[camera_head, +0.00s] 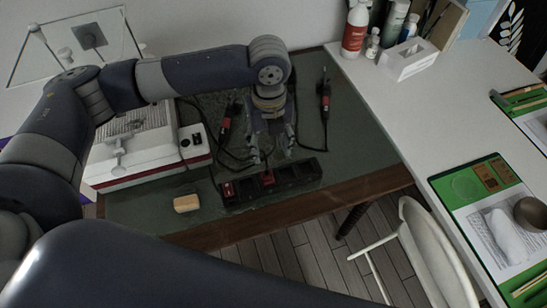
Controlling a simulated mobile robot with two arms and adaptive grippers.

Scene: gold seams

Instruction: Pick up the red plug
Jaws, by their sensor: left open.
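A black strip (292,177) with several sockets lies along the front of the dark green tabletop (345,160). A small red piece, which looks like the red plug (267,178), sits at the middle of the strip. A second red part (228,189) shows at its left end; I cannot tell if it is a plug or a switch. My left gripper (270,158) points down just behind the strip, its fingers spread and empty, close to the middle red piece. Whether it touches is unclear. My right gripper is out of view.
Two red-and-black handled tools (325,97) with dark cables lie behind the strip. A white and red machine (145,150) stands left, with a yellowish block (186,203) in front. A white table (400,120) holding bottles and green mats is on the right, with a white chair (425,250) beside it.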

